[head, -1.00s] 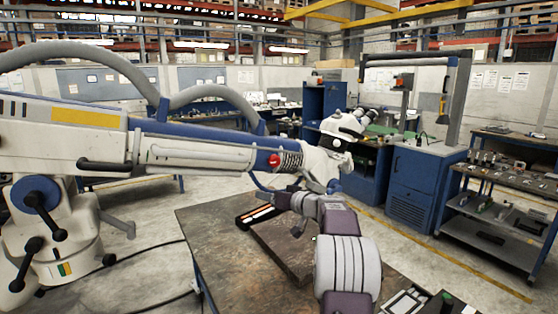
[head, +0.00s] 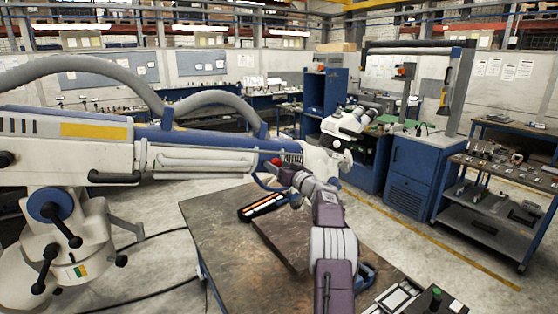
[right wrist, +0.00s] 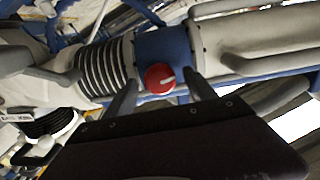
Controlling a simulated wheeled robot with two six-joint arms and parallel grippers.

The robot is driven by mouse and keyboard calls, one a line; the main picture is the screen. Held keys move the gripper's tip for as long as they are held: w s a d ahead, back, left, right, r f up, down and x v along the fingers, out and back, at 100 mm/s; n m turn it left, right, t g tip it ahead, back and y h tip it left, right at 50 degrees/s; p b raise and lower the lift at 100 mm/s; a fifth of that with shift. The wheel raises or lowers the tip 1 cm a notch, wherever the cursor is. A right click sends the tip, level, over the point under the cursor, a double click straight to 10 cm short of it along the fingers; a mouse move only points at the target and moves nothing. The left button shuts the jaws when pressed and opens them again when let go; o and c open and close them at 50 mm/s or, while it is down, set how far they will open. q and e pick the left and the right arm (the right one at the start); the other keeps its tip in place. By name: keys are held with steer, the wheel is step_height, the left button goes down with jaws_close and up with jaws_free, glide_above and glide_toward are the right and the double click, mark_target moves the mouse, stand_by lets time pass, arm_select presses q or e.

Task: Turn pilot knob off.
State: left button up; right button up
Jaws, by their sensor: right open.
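The pilot knob, a round red knob (head: 276,161) with a white mark, sits on the blue band of the white microscope arm (head: 205,160). In the right wrist view the red knob (right wrist: 158,79) shows face-on, its white mark pointing right. My right gripper (head: 281,169) is at the knob in the head view. In the right wrist view its two fingers (right wrist: 162,83) are apart, one on each side of the knob. I cannot tell whether they touch it. My left gripper is not in view.
A brown worktable (head: 225,235) stands below the microscope arm, with a dark tray (head: 264,206) on it. The microscope head (head: 350,125) is right of the knob. Grey hoses (head: 215,97) arch above. A blue cabinet (head: 418,175) and a shelf cart (head: 490,200) stand at right.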

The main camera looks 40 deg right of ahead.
steer(key=shift+s, duration=0.1)
steer(key=c, duration=1.4)
